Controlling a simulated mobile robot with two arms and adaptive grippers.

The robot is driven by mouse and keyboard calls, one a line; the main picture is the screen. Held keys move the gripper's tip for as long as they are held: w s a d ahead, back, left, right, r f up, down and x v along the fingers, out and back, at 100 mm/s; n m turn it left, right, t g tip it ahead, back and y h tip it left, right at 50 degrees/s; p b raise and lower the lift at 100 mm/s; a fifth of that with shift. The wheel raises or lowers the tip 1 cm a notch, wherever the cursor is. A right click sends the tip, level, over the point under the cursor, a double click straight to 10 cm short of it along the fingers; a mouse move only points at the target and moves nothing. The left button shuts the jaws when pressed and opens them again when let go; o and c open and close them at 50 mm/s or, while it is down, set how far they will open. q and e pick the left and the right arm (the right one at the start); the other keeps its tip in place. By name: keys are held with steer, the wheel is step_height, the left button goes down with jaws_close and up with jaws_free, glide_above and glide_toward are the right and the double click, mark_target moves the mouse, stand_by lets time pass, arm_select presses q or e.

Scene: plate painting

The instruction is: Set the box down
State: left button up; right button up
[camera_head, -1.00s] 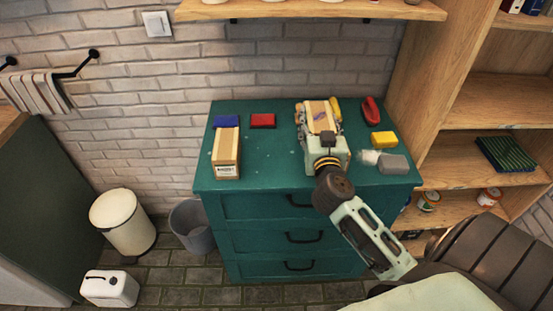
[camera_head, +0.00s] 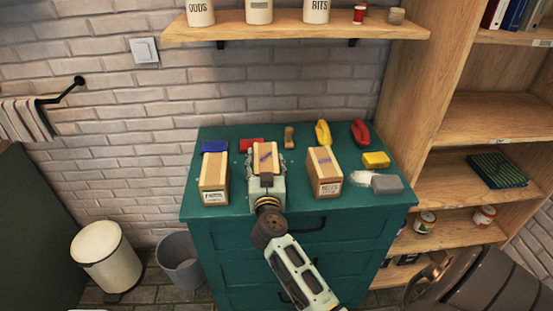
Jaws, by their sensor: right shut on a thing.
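My right gripper (camera_head: 266,178) is shut on a wooden-topped box (camera_head: 265,156) with a dark mark on top. It holds the box over the teal dresser (camera_head: 230,222), between two other boxes. The gripper hides the box's front and underside, so I cannot tell whether it touches the dresser top. The left box (camera_head: 214,171) and the right box (camera_head: 324,172) stand on the dresser with labels facing front. My left gripper is not in view.
Along the back lie a blue block (camera_head: 214,146), a red block (camera_head: 250,145), a brown item (camera_head: 289,137), a yellow item (camera_head: 323,132) and a red item (camera_head: 360,132). A yellow block (camera_head: 376,160) and a grey block (camera_head: 387,184) lie at the right.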

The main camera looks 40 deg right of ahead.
steer(key=shift+f, duration=0.65)
steer(key=shift+f, duration=0.1)
steer(key=o, duration=1.6)
steer(key=shift+s+f, duration=0.1)
steer(key=shift+f, duration=0.05)
